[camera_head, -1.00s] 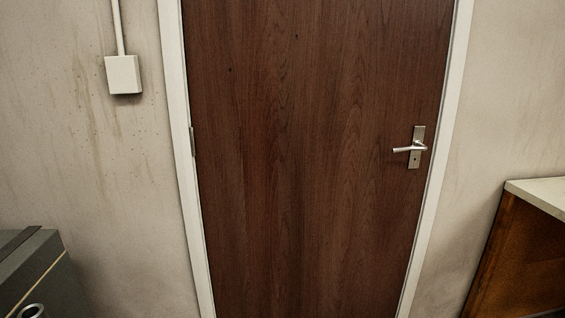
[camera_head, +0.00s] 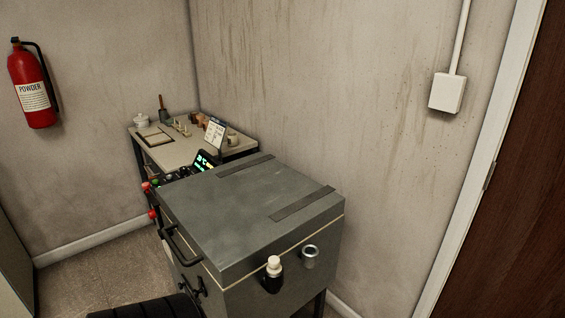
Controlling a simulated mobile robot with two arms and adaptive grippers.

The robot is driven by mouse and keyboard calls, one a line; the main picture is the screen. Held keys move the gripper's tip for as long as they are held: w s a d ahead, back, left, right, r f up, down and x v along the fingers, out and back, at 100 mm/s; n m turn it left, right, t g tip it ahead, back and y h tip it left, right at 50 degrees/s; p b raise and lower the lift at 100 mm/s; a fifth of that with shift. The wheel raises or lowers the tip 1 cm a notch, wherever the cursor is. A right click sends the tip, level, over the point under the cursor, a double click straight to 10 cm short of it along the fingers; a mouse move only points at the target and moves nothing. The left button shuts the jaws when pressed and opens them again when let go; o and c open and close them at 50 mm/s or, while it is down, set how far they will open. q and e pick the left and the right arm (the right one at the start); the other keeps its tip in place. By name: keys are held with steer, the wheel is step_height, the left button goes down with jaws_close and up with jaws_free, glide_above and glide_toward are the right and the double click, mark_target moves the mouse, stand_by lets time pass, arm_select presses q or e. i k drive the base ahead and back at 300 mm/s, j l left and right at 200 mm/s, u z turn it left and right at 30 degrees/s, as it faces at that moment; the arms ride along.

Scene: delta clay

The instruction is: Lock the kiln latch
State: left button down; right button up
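The kiln (camera_head: 225,215) is a grey box with a flat lid and two dark strips across its top. It stands against the wall in the middle of the head view. A black bar handle (camera_head: 180,246) is on its left-facing front side. Below the lid seam on that side is a small black fitting (camera_head: 193,286) that looks like the latch; its position is too small to tell. The lid appears closed, with a pale seam line below it. Neither of my grippers is in view.
A black and cream knob-like part (camera_head: 273,272) and a metal ring-shaped port (camera_head: 310,256) are on the kiln's near side. A lit display (camera_head: 204,162) is beyond it. A table (camera_head: 180,158) with small items stands behind. The floor (camera_head: 95,272) left of the kiln looks clear.

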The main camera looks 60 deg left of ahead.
mark_target(146, 186)
steer(key=u, duration=2.7)
